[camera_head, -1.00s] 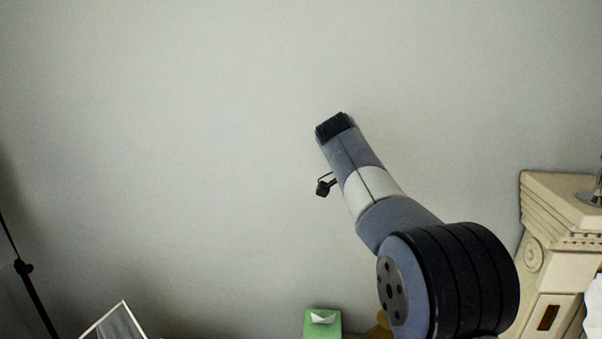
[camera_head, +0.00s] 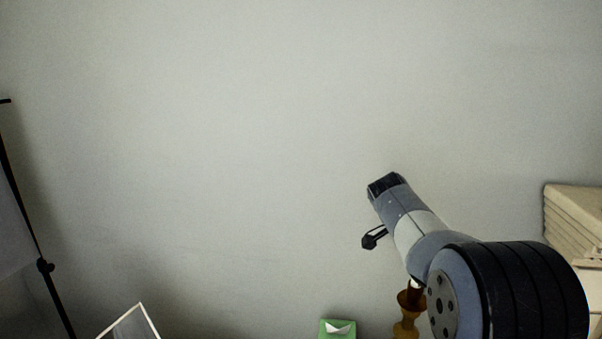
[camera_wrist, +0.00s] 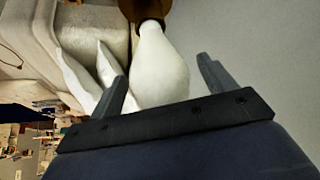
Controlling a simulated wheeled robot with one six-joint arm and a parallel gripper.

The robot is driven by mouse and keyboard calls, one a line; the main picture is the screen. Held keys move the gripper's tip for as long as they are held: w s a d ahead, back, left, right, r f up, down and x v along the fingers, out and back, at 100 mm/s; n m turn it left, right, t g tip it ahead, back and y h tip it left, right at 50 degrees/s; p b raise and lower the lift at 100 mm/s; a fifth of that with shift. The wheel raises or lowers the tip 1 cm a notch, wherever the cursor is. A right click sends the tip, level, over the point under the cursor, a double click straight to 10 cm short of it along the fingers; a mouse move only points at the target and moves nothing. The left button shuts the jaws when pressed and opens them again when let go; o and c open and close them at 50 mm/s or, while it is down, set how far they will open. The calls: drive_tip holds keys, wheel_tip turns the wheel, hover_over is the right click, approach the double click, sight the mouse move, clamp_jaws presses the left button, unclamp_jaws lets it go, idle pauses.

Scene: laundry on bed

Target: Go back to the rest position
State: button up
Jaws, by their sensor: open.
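My gripper (camera_wrist: 165,90) shows in the wrist view with its two dark fingers apart. A white, bulb-shaped thing (camera_wrist: 160,70) with a brown neck appears between and beyond the fingers; I see no contact with it. In the head view my arm comes in from the lower right and its dark end (camera_head: 386,184) points up and left in front of the bare wall.
A green tissue box (camera_head: 337,330) and a brown turned object (camera_head: 407,315) stand low in the head view. A pale carved cabinet (camera_head: 575,215) is at the right, a dark stand (camera_head: 45,266) at the left, and a framed picture (camera_head: 140,318) at the lower left. The wall is clear.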

drive_tip(key=shift+n, duration=0.4)
